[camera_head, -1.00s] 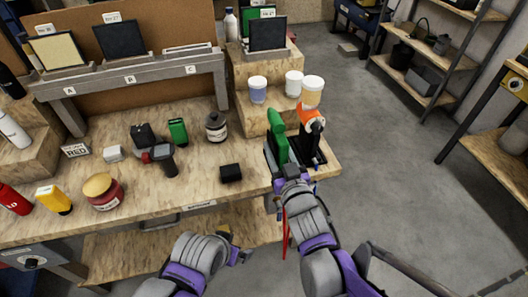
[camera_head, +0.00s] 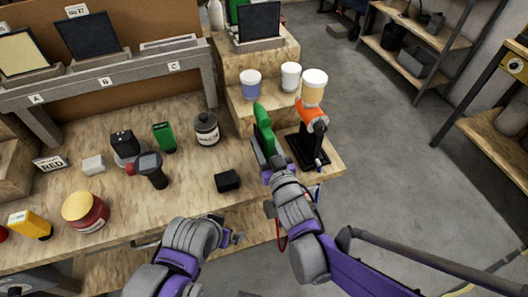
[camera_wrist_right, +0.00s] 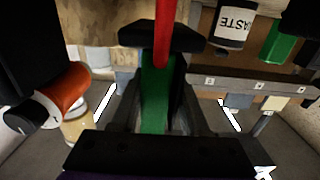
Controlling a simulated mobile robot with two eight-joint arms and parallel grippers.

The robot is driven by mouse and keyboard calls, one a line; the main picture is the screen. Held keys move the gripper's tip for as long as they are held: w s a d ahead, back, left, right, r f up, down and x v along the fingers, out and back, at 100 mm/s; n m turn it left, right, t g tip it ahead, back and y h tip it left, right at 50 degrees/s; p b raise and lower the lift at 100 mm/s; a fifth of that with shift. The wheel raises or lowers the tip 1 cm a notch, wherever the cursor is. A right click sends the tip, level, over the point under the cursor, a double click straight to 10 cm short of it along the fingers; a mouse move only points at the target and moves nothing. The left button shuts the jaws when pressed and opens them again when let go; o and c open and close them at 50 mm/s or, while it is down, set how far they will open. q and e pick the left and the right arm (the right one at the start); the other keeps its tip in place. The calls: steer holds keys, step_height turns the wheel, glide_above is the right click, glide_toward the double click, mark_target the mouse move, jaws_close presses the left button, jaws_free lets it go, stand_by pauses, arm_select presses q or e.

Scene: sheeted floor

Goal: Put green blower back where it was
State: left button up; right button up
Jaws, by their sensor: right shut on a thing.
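The green blower (camera_head: 264,130) is upright in my right gripper (camera_head: 268,160), near the bench's right front corner. In the right wrist view the green body (camera_wrist_right: 155,95) sits between the two dark fingers, with a red part (camera_wrist_right: 166,35) at the top of the picture. Whether its lower end touches the bench is hidden by my gripper and arm. An orange and black tool (camera_head: 312,117) stands in a black stand (camera_head: 306,152) just right of the blower, with a gap between them. My left gripper (camera_head: 230,238) is low, in front of the bench edge; its fingers are too small to read.
A black box (camera_head: 228,181) lies left of my right gripper. White-lidded cups (camera_head: 250,84) stand on a wooden step behind. Open floor lies to the right.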

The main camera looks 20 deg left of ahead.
steer(key=shift+f+b, duration=0.4)
steer(key=shift+f, duration=1.6)
steer(key=shift+f, duration=0.1)
steer(key=o, duration=0.4)
steer(key=shift+f, duration=0.15)
steer(key=shift+c, duration=0.2)
steer(key=o, duration=0.4)
steer(key=shift+o, duration=0.2)
steer(key=shift+r, duration=0.2)
steer(key=shift+s+d+r, duration=0.1)
steer(key=shift+s, duration=0.1)
steer(key=b+v, duration=0.1)
steer(key=v, duration=1)
steer(key=shift+s+d, duration=0.2)
